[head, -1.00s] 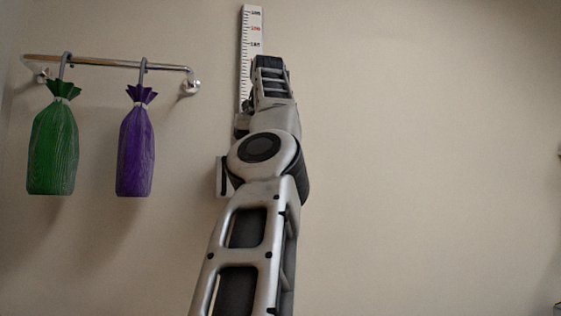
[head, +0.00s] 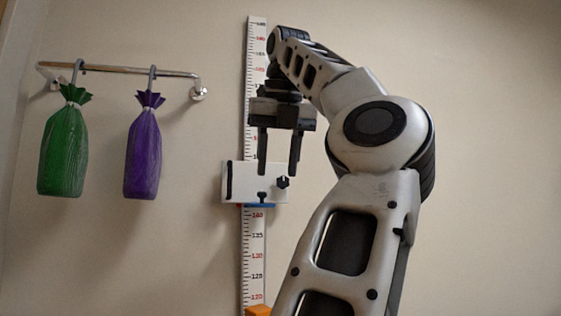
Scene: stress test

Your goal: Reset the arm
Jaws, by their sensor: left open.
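My left arm (head: 375,150) rises from the bottom of the head view, bends at a large joint and folds over to the left at the top. My left gripper (head: 278,170) points down with its two dark fingers apart. It is open, with nothing between the fingers. It hangs in front of a white box-like slider (head: 254,188) on the wall ruler; whether they touch I cannot tell. My right gripper is not in view.
The upright white ruler (head: 254,245) with numbers is on the beige wall. At left, a metal rail (head: 125,69) holds a green bag (head: 63,150) and a purple bag (head: 143,153) on hooks. An orange block (head: 257,311) shows at the bottom edge. The wall at right is clear.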

